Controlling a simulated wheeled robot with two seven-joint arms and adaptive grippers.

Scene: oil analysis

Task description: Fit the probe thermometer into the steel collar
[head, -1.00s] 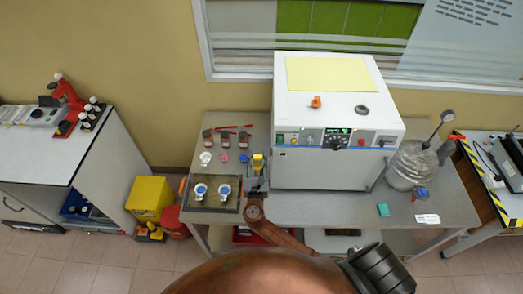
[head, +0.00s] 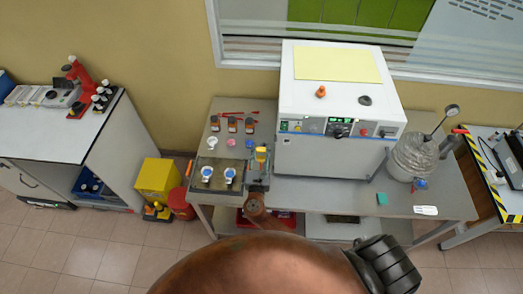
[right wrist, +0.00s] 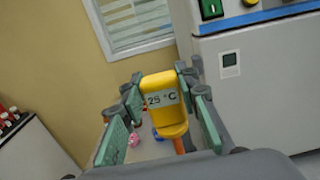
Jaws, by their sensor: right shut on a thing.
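The yellow probe thermometer (head: 261,154) is held upright in my right gripper (head: 259,168), just left of the white cabinet's front. In the right wrist view the thermometer (right wrist: 160,103) shows a display reading 25 °C, with the right gripper's fingers (right wrist: 160,110) shut around it. An orange-red stem shows below its yellow body; its tip is hidden. A dark ring (head: 365,100) lies on the cabinet top and may be the steel collar; I cannot tell for sure. My left gripper is not in view.
The white cabinet (head: 335,150) blocks the space right of the gripper. An orange knob (head: 321,92) and a yellow sheet (head: 335,64) are on its top. Two white-and-blue dishes sit on a dark tray (head: 215,189). A glass vessel (head: 413,158) stands at the right.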

